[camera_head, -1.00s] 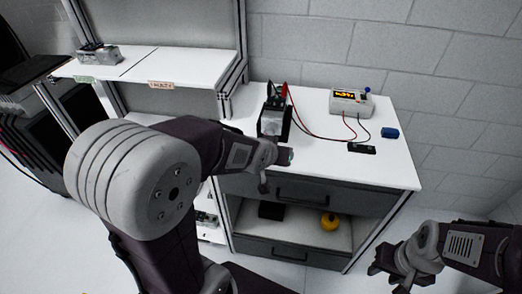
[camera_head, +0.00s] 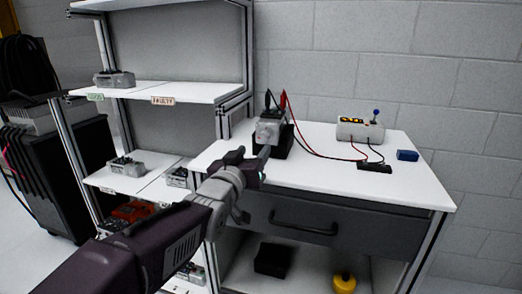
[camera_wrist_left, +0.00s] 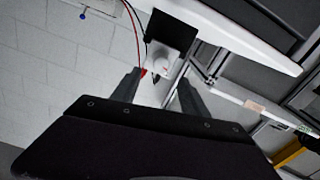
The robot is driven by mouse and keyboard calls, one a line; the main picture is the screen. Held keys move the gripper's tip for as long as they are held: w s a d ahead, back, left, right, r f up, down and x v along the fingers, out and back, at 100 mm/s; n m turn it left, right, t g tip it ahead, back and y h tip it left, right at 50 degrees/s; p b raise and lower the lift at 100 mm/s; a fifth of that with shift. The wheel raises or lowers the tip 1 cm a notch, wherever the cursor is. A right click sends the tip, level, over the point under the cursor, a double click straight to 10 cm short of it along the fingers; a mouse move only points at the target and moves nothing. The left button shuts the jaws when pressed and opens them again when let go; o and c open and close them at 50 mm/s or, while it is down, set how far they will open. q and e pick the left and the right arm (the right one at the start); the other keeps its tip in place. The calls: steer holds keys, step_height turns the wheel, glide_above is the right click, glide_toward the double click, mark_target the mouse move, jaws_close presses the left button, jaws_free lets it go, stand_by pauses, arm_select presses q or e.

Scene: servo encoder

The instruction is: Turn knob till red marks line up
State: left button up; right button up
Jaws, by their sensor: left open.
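A silver servo unit (camera_head: 268,131) sits on a black stand (camera_head: 284,144) on the white bench, with red and black clips on top. In the left wrist view a pale round part, seemingly the knob (camera_wrist_left: 160,67), shows below the black square block (camera_wrist_left: 172,30). A small red spot is beside it; I cannot tell whether the marks line up. My left gripper (camera_head: 250,162) is open in front of the unit, its fingers pointing at it. In the left wrist view the open fingers (camera_wrist_left: 157,92) lie either side of the pale part, seemingly short of it. My right gripper is out of view.
A white meter box (camera_head: 360,130) with a lit display and blue-tipped lever stands on the bench (camera_head: 400,192). Red and black wires run to a black block (camera_head: 374,167). A blue block (camera_head: 407,155) lies right. Shelves (camera_head: 200,92) stand left, with a FAULTY label.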

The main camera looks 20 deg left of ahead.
mark_target(263, 140)
arm_select(q)
steer(key=w+b, duration=0.1)
steer(key=w, duration=0.7)
steer(key=shift+w+d+f, duration=0.1)
steer(key=shift+w+f, duration=0.05)
steer(key=shift+w, duration=0.2)
jaws_close()
steer(key=shift+m, duration=0.3)
